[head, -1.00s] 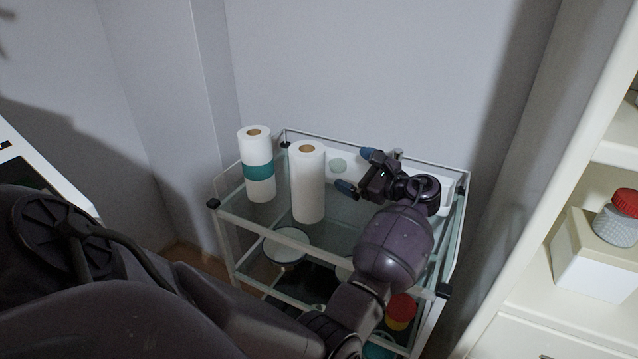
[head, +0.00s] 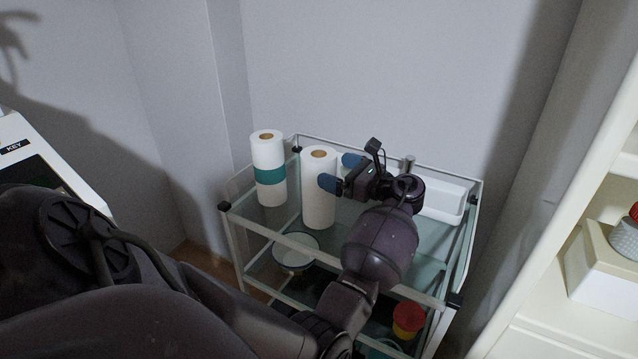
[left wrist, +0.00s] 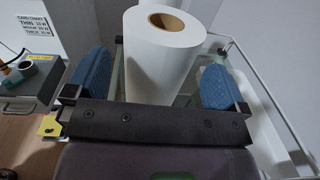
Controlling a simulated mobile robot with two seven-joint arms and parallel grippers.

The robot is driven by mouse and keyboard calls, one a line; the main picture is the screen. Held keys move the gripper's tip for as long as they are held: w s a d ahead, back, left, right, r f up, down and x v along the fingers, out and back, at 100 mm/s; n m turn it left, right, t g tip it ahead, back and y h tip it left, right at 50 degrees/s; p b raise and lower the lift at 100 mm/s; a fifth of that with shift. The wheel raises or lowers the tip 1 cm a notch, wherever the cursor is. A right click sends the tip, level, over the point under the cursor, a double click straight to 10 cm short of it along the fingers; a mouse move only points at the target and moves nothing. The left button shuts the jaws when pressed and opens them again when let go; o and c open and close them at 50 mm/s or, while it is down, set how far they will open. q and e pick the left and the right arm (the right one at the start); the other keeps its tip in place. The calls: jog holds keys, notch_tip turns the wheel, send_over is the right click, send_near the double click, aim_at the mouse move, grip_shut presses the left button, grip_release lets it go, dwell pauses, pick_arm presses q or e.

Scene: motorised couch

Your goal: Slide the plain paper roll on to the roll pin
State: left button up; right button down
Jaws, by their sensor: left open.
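The plain white paper roll (head: 318,205) stands upright on the trolley's glass top, its brown core facing up. My left gripper (head: 340,171) is open, with its blue fingertips at the roll's upper right side. In the left wrist view the plain roll (left wrist: 163,60) shows between the two spread fingers, with gaps at both sides. A second white roll with a teal band (head: 268,175) stands to its left. A short grey upright peg (head: 408,163) shows behind my gripper; whether it is the roll pin I cannot tell. My right gripper is not in view.
The glass trolley (head: 292,243) has a thin raised rail and black corners. A long white holder (head: 442,200) lies along its back right. A red-and-yellow tub (head: 407,318) is on a lower shelf. A cream shelf unit (head: 545,285) stands at the right.

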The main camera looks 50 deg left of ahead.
aim_at(322, 164)
pick_arm(q)
jog(key=x, duration=0.5)
jog(key=shift+w+r, duration=0.1)
jog(key=shift+d, duration=0.1)
jog(key=shift+c, duration=0.5)
jog(key=c, duration=0.9)
